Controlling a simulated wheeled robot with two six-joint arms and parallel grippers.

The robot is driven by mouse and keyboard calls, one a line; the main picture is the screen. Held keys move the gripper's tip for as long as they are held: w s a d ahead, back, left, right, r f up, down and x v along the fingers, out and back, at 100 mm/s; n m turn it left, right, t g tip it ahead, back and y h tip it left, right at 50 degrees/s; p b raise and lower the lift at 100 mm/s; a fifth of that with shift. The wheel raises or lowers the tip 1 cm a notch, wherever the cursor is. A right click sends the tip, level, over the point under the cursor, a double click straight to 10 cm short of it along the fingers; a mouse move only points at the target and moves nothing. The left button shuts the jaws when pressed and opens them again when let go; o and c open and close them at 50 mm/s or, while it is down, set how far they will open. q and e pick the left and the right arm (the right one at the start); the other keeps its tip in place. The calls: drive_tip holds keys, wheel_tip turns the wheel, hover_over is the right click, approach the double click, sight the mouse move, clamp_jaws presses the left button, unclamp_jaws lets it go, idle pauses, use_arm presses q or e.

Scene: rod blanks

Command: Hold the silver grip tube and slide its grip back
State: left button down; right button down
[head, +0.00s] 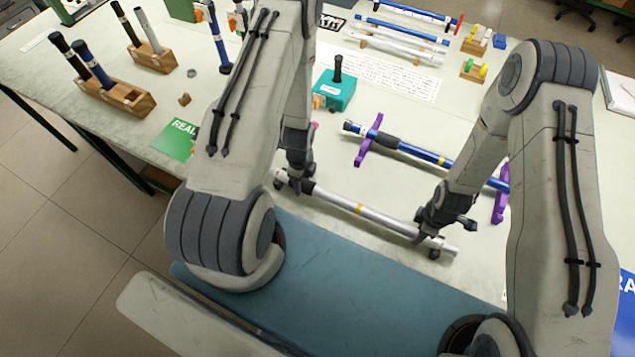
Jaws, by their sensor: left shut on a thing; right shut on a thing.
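The silver grip tube (378,215) lies slantwise across the front of the table, from upper left to lower right. It has a yellow band near its middle and a black grip (307,187) towards its left end. My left gripper (296,185) is shut at the black grip, near the tube's left end; its fingers partly hide the grip. My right gripper (432,236) is shut on the silver tube near its right end. Whether the tube touches the table is hard to tell.
Behind the silver tube, a blue tube (425,155) with a black grip rests on purple stands (366,146). A teal box (335,90) with a black peg stands further back. Wooden blocks (115,97) holding upright tubes stand at the left. More rods (400,36) lie at the back.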

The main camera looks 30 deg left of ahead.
use_arm(q)
drive_tip(key=shift+c, duration=1.4)
unclamp_jaws()
use_arm(e)
drive_tip(key=shift+d, duration=0.1)
use_arm(q)
wheel_tip(320, 180, up, 12)
use_arm(e)
drive_tip(key=shift+c, duration=2.1)
unclamp_jaws()
